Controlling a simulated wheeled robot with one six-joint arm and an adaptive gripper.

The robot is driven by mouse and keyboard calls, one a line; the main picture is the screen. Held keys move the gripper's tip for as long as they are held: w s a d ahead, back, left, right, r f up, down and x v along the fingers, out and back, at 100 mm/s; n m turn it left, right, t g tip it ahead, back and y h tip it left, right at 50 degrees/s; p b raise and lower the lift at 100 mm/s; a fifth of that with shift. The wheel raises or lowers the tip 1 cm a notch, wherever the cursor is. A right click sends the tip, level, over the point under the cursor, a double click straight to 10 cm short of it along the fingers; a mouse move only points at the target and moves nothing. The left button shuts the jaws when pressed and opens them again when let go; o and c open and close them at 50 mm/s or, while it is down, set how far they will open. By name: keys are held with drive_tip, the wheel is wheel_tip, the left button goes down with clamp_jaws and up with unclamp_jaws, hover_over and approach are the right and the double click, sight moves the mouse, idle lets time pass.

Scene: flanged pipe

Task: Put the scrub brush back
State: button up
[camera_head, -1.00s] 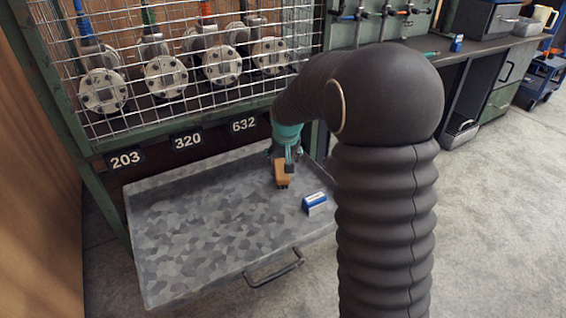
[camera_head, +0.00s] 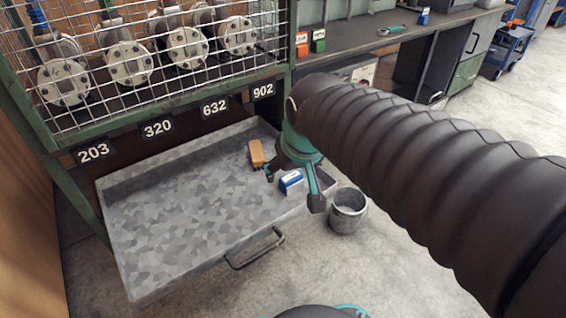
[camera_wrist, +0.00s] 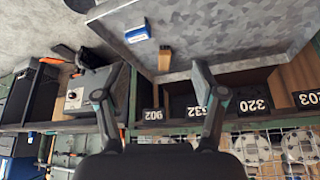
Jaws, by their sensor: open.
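A tan wooden block, which looks like the scrub brush (camera_head: 256,154), is in the back right part of the grey metal tray (camera_head: 180,262). It also shows in the wrist view (camera_wrist: 165,60), toward the tray edge nearest the number labels. My gripper (camera_head: 293,187) is at the tray's right end, to the right of the brush and apart from it. Its fingers are spread wide and hold nothing; in the wrist view (camera_wrist: 158,72) the brush appears between them.
A blue and white box (camera_head: 291,180) sits in the tray close to my gripper, partly hidden by it. A metal bucket (camera_head: 348,212) stands on the floor to the right. A wire cage (camera_head: 130,60) with flanged pipes rises behind the tray, above number labels.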

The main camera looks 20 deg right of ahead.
drive_tip(key=s+f, duration=0.1)
drive_tip(key=s, duration=0.7)
drive_tip(key=shift+f, duration=0.2)
